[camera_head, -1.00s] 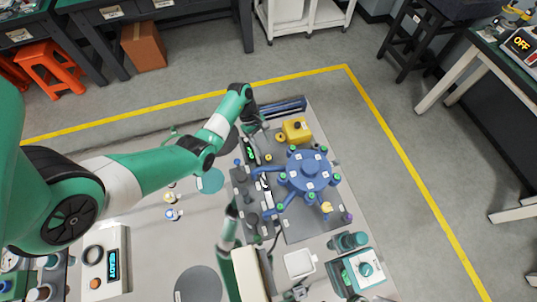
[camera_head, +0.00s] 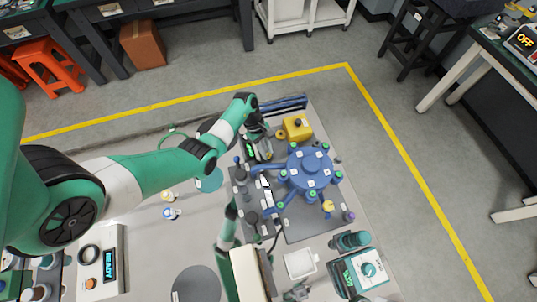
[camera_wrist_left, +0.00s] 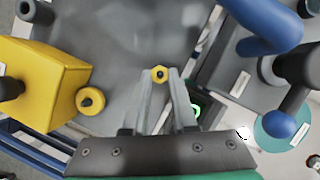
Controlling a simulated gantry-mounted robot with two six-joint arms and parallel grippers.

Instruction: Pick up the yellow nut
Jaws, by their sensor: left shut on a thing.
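The small yellow nut (camera_wrist_left: 160,73) has a dark hole in its middle and sits between the fingertips of my left gripper in the left wrist view. My left gripper (camera_wrist_left: 162,84) is shut on it, with one finger on each side. In the head view my left gripper (camera_head: 264,154) points down at the grey work plate, left of the blue round fixture. The nut is too small and covered to make out clearly there.
A yellow box (camera_head: 297,128) with a yellow round cap (camera_head: 281,135) stands close behind the gripper. The blue multi-armed fixture (camera_head: 309,170) stands close on the right. A row of dark fittings (camera_head: 243,190) lies nearer the front. The left tabletop is mostly open.

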